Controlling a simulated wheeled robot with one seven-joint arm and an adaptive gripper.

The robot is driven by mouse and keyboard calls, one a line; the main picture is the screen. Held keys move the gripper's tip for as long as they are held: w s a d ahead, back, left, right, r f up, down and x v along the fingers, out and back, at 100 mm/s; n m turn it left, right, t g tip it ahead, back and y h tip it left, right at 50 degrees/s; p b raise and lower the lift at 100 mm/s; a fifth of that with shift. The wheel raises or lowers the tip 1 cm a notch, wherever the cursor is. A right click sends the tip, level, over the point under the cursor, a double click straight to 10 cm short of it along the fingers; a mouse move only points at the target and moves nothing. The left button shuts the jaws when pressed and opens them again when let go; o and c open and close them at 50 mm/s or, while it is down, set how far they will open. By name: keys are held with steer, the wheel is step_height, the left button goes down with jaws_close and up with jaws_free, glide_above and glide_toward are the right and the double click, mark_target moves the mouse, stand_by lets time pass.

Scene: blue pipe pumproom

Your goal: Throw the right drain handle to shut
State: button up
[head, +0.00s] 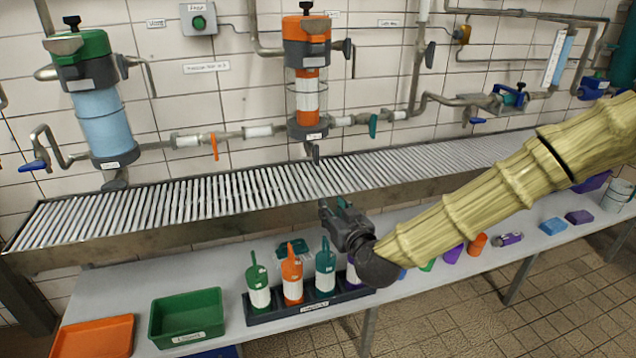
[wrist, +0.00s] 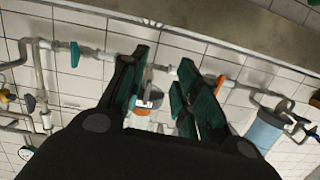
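The right filter (head: 306,80) has an orange cap and an orange and white core. A small dark handle, seemingly its drain handle (head: 315,153), hangs under its base, pointing down over the grating. My gripper (head: 334,208) is at the front edge of the drain trough, lower in the picture than the handle and apart from it. In the wrist view my gripper (wrist: 163,85) shows two teal-padded fingers spread apart with nothing between them. Part of the right filter (wrist: 150,97) shows upside down between the fingers. I cannot make out the drain handle there.
A grated trough (head: 70,235) runs along the wall. An orange lever (head: 214,146) and a teal lever (head: 373,126) flank the right filter on the pipe.

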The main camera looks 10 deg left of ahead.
steer(key=t+b, duration=0.2)
glide_toward(318, 164)
steer(key=b+x, duration=0.1)
steer(key=x, duration=0.9)
steer(key=shift+w, duration=0.1)
jaws_close()
